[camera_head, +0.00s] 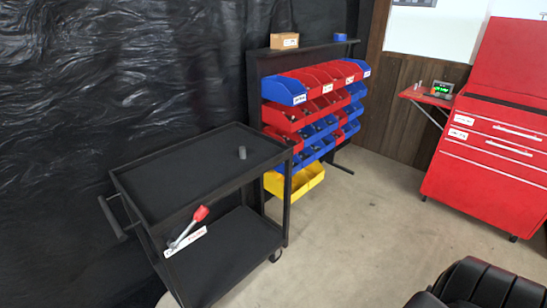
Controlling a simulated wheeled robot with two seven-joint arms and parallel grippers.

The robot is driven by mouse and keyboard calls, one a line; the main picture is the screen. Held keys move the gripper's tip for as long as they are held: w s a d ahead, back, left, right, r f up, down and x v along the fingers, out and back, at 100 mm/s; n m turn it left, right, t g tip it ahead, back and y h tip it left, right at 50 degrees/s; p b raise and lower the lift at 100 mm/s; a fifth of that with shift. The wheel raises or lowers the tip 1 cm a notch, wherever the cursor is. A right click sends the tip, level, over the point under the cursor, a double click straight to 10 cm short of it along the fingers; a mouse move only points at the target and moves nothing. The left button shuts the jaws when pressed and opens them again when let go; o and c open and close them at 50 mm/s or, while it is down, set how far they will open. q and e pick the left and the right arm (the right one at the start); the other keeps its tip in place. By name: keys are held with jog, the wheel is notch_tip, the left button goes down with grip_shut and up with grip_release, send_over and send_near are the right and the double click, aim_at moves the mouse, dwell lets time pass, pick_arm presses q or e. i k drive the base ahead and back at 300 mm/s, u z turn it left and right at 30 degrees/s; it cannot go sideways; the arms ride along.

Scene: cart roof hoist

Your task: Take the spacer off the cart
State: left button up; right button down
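The spacer (242,152) is a small dark grey cylinder. It stands upright on the top tray of the black cart (180,165), toward the tray's right side. Nothing else lies on that tray. Neither of my grippers is in view, so nothing of mine shows near the spacer.
The cart's handle (112,217) is at left. A rack of red, blue and yellow bins (300,85) stands behind. A red tool cabinet (490,150) is at right. Open floor lies between.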

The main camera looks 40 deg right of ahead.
aim_at(242, 149)
jog(key=z, duration=1.45)
jog(key=k, duration=1.35)
jog(key=z, duration=0.1)
jog(key=i, duration=0.45)
jog(key=u, duration=0.85)
jog(key=i, duration=1.4)
jog(key=z, duration=0.9)
